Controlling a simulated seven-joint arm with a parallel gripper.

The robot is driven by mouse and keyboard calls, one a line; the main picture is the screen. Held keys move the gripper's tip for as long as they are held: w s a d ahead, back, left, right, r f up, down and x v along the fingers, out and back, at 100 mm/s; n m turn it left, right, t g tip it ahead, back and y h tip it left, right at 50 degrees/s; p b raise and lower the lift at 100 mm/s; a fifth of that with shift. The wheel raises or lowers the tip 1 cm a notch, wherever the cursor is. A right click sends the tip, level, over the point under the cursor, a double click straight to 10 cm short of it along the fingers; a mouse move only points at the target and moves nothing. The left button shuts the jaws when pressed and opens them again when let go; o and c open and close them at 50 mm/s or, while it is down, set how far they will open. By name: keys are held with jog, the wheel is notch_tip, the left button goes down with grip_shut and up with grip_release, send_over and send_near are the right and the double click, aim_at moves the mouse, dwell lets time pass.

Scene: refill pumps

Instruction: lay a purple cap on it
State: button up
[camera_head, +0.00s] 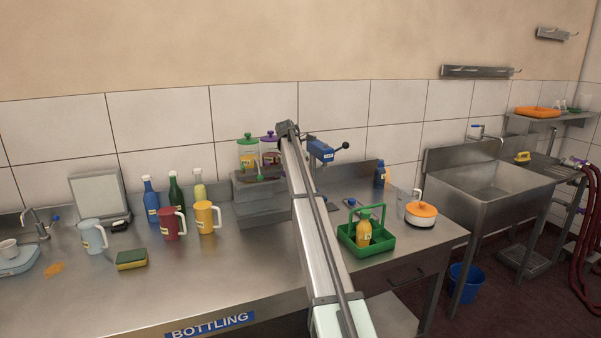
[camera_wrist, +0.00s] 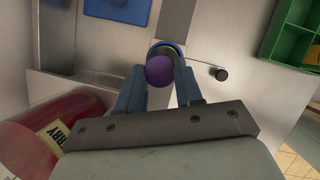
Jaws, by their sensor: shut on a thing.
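In the wrist view my gripper (camera_wrist: 160,76) has its two blue-grey fingers closed on a purple cap (camera_wrist: 159,71), which shows as a rounded purple piece between the tips. A blue-rimmed round part (camera_wrist: 181,49) lies right behind the cap; I cannot tell whether they touch. No bottle is clearly visible under the cap. In the head view my arm reaches over the bench and the fingers and held cap are hidden. A blue press (camera_head: 320,150) with a black-knobbed lever stands just right of the arm. A purple-lidded jar (camera_head: 269,148) stands left of it.
A green crate (camera_head: 385,242) holds an orange bottle (camera_head: 364,229). A green-lidded jar (camera_head: 248,155) and yellow jug (camera_head: 207,217) stand left of my arm.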

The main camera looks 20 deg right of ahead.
jog(key=shift+f, duration=0.2)
jog(key=o, duration=0.9)
jog(key=shift+r, duration=3.5)
